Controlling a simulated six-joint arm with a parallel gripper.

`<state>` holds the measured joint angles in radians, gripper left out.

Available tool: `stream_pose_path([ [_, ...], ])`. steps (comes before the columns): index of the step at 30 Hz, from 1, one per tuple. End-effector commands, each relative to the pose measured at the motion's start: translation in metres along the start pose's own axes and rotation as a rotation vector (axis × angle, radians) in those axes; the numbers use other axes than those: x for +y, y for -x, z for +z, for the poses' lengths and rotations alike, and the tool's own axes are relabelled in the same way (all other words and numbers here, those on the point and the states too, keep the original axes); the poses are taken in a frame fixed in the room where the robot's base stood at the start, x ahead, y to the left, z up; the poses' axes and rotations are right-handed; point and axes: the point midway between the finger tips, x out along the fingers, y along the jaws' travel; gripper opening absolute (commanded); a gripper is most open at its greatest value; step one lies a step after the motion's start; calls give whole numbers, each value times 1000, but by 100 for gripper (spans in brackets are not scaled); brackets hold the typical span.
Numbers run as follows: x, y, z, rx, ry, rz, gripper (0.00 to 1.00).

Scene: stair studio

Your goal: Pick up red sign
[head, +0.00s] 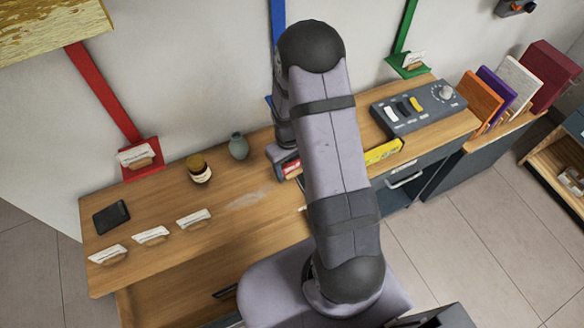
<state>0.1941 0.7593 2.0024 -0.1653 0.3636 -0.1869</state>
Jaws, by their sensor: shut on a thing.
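A small white sign (137,155) in a wooden holder stands on the red shelf (144,173) at the back left of the wooden counter. A red strip runs up the wall from that shelf. My gripper (281,155) is low over the middle of the counter, to the right of the red shelf and well apart from it. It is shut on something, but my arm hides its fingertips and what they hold. A small red and white thing (291,168) shows just beside it; whether it is held I cannot tell.
A yellow box (383,152) and a switch panel (418,106) are at right. A drawer (407,180) is below.

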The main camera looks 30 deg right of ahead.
Motion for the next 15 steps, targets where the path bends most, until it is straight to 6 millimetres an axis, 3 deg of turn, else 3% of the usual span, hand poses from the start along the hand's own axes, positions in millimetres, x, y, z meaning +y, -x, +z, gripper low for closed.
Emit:
stream_pose_path([
  [8,2,20,-1,4,-1,1,41],
  [15,4,55,-1,5,-1,2,41],
])
